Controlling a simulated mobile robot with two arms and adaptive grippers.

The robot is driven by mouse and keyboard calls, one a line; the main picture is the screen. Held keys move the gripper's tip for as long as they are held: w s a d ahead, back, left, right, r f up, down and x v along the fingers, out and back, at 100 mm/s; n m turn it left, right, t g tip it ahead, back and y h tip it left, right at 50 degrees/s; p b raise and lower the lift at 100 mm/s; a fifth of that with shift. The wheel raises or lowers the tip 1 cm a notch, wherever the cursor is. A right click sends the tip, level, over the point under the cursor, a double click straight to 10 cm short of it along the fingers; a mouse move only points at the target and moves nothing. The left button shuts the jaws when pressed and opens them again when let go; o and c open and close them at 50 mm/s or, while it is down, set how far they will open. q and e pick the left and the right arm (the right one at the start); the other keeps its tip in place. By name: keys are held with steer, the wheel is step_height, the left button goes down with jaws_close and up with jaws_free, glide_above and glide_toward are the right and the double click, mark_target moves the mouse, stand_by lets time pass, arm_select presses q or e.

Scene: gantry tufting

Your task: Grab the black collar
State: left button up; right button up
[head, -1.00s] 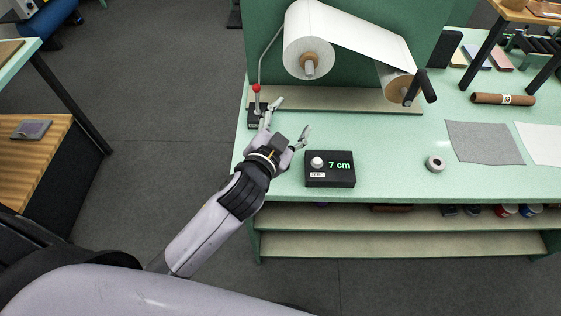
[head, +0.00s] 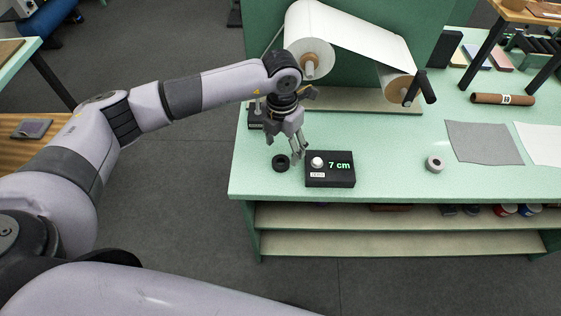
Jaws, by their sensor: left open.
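The black collar (head: 281,163) is a small dark ring lying flat on the green table, just left of the black display box. My left gripper (head: 300,152) points down above the table, close to the collar's upper right. Its fingers are open and nothing shows between them. I cannot tell its exact height over the table. My right gripper is not in view.
The black box (head: 330,177) reading "7 cm" stands right beside the collar. Behind are a white paper roll (head: 309,60) and a crank handle (head: 419,87). A grey ring (head: 435,164) lies further right on the green table (head: 390,185), with clear surface between.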

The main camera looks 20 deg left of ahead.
mark_target(280, 160)
arm_select(q)
steer(key=f+p, duration=0.1)
steer(key=f, duration=0.1)
steer(key=f+p, duration=0.1)
steer(key=f, duration=0.1)
steer(key=a+f+p, duration=0.1)
steer(key=f, duration=0.1)
steer(key=shift+w+a+f+p, duration=0.1)
steer(key=shift+f+p, duration=0.2)
steer(key=shift+f, duration=0.35)
steer(key=c, duration=1.2)
